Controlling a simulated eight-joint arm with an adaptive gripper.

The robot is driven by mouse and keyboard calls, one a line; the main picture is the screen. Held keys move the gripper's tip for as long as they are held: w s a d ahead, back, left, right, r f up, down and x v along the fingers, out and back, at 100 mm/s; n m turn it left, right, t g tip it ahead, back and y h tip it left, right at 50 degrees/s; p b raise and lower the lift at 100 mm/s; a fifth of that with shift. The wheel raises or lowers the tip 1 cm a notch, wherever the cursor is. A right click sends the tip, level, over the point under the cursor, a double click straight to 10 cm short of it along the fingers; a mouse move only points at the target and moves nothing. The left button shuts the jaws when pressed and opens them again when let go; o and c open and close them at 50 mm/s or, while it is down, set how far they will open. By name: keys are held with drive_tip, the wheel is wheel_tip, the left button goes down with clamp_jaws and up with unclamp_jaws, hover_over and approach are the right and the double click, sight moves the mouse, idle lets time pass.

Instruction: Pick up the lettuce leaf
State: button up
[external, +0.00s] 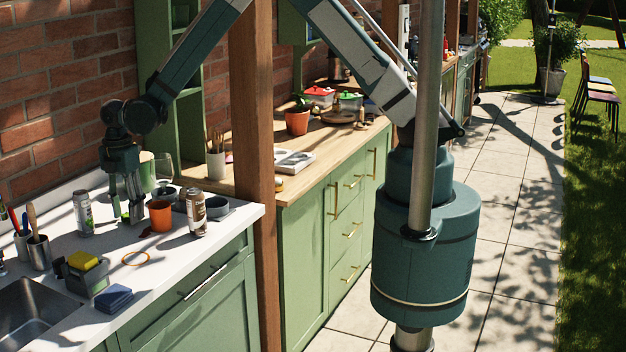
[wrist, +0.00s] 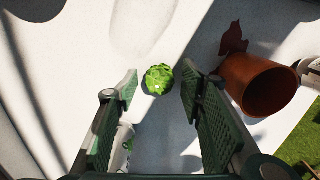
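The lettuce leaf (wrist: 159,79) appears in the wrist view as a small crumpled bright green clump on the white counter. It lies between the tips of my gripper (wrist: 160,90), with a visible gap to each finger. My gripper is open and holds nothing. In the external view my gripper (external: 126,212) points down over the white counter, left of the orange cup (external: 160,215). Only a bit of green shows around the fingers there, and I cannot tell how much of it is the leaf.
The orange cup (wrist: 257,85) and a dark red flat piece (wrist: 234,40) lie close on the right in the wrist view. A can (external: 83,213) stands left of my gripper, a brown can (external: 196,212) to the right. A wine glass (external: 164,170) stands behind.

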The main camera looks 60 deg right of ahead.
drive_tip(key=shift+f, duration=0.3)
idle(0.4)
drive_tip(key=c, duration=0.8)
